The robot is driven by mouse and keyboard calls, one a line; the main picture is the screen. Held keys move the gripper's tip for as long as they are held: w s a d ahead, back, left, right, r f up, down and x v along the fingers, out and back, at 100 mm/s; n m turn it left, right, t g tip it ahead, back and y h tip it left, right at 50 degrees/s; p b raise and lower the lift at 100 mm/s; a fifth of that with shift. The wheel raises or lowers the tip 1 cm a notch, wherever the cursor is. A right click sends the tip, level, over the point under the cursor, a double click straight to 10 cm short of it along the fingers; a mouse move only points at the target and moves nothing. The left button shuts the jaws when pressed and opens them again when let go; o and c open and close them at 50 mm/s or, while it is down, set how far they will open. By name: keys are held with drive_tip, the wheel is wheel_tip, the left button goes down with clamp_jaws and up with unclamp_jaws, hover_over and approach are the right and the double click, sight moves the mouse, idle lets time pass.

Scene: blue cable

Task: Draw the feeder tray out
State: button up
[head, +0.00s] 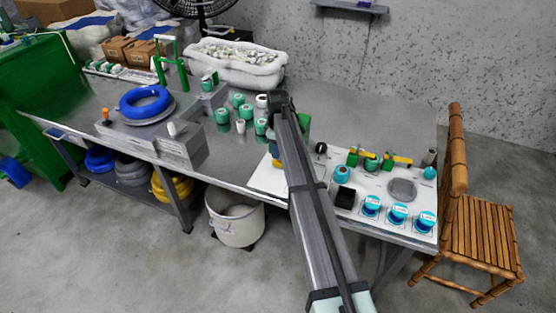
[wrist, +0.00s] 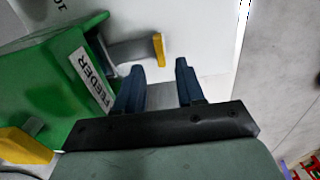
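The green feeder (wrist: 55,85), labelled FEEDER, fills the left of the wrist view. A grey bar with a yellow end (wrist: 159,49) sticks out from its side; I cannot tell whether it belongs to the tray. My gripper (wrist: 160,72) has its two dark blue fingers apart, with nothing seen between them. The yellow end lies just beyond the fingertips in the picture, and contact cannot be told. In the head view my arm hides most of the feeder; a green part (head: 304,122) shows beside the arm. My fingers are hidden there. The tray itself is not clearly visible.
A yellow block (wrist: 25,146) is at lower left in the wrist view. On the white board (head: 335,213) stand a black box (head: 344,198), several blue-labelled spools and green fittings. Green-and-white spools (head: 238,101) stand left of my arm. A bamboo chair (head: 480,230) is at the right.

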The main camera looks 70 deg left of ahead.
sight(278, 161)
drive_tip(key=shift+f, duration=2.95)
clamp_jaws()
